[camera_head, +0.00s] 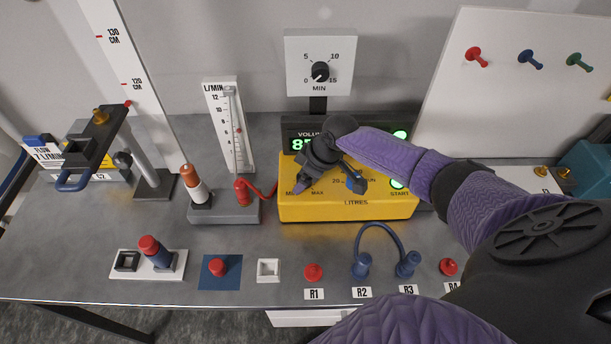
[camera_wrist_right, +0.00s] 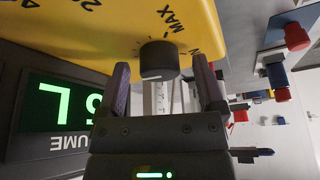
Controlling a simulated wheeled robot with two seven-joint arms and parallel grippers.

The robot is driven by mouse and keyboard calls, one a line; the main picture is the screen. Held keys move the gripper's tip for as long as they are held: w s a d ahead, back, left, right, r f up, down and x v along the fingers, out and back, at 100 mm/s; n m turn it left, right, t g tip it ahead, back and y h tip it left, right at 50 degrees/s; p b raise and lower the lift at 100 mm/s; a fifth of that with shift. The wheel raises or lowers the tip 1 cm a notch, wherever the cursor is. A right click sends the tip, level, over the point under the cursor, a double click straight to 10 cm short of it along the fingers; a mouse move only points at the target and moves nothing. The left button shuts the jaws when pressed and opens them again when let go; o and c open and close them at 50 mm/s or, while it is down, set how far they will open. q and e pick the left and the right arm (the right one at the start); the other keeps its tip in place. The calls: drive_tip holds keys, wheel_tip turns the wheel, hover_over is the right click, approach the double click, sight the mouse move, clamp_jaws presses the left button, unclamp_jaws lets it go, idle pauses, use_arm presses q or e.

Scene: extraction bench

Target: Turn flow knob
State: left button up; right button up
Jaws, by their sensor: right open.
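A black round knob (camera_wrist_right: 158,58) with a white mark sits on the yellow unit (camera_head: 345,207), by its MIN and MAX print. In the head view my right gripper hides this knob. My right gripper (camera_wrist_right: 160,78) is open. In the right wrist view its fingertips stand on either side of the knob, with a gap on each side. My right gripper (camera_head: 302,182) also shows in the head view, over the left part of the yellow front. The L/MIN flow tube (camera_head: 231,125) stands left of the unit, with a small red float. My left gripper is not in view.
A MIN timer dial (camera_head: 320,72) stands behind. Red and blue plugs (camera_head: 361,264) line the bench front. A flow card (camera_head: 43,151) and stand (camera_head: 152,185) are at left.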

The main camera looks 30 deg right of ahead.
clamp_jaws()
drive_tip(key=shift+r+m+p, duration=0.2)
drive_tip(key=shift+m+p, duration=0.2)
drive_tip(key=shift+p, duration=0.4)
drive_tip(key=shift+f+m, duration=0.2)
drive_tip(key=shift+m, duration=0.1)
unclamp_jaws()
